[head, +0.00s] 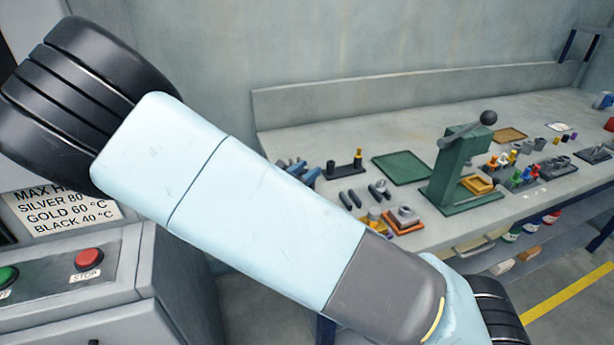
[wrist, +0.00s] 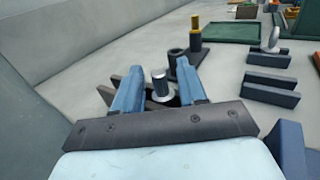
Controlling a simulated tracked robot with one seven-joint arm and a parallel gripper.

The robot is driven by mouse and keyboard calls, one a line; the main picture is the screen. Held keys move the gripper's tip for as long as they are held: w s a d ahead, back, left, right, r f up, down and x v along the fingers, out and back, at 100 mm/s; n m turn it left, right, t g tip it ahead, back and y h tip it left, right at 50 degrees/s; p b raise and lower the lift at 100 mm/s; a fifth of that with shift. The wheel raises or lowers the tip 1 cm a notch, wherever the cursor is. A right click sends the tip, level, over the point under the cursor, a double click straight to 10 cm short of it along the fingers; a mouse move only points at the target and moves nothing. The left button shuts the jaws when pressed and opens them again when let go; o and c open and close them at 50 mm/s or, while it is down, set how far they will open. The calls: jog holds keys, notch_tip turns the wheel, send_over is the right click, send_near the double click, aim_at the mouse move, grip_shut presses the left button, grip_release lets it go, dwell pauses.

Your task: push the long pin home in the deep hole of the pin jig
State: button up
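The pin jig (head: 345,169) is a dark base on the bench with a short dark collar at its left and a taller, yellow-topped pin (head: 358,154) upright at its right. In the wrist view the yellow-topped pin (wrist: 195,27) stands beyond the dark collar (wrist: 176,62). My gripper (wrist: 158,72) has its two blue fingers apart, short of the jig. A dark round peg with a pale ring (wrist: 160,84) shows between the fingers, with gaps on both sides. I cannot tell which pin is the long one. The hole's inside is hidden. My arm covers part of the head view.
Dark bars (wrist: 272,87) lie right of the gripper. A green tray (head: 402,168) and a green press (head: 461,165) stand farther right. Orange fixtures (head: 404,219) sit near the front edge. A control box with a red stop button (head: 89,259) is at left.

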grip_shut()
dwell(0.3)
